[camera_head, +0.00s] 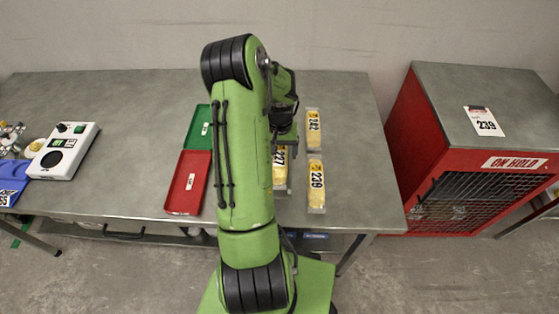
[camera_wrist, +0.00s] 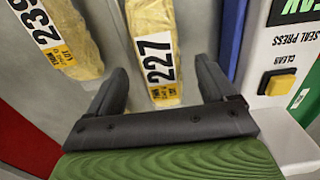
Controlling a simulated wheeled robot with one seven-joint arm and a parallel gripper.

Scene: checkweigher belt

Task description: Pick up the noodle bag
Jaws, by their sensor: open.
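Three clear-ended yellow noodle bags with number labels lie on the grey table. Bag 227 (camera_head: 281,181) is partly hidden by my arm. Bag 239 (camera_head: 316,198) lies to its right, and bag 242 (camera_head: 313,143) lies farther back. In the wrist view, bag 227 (camera_wrist: 153,38) extends between my gripper's (camera_wrist: 161,70) two black fingers, which are spread apart with a gap on each side. Bag 239 (camera_wrist: 73,55) lies outside the left finger. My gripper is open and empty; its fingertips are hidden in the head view. I cannot tell its height above bag 227.
A green tray (camera_head: 197,128) and a red tray (camera_head: 183,193) lie left of my arm. A white control box (camera_head: 64,152) stands farther left. A red cage marked ON HOLD (camera_head: 467,170) stands right of the table. A seal press panel (camera_wrist: 287,60) is close right in the wrist view.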

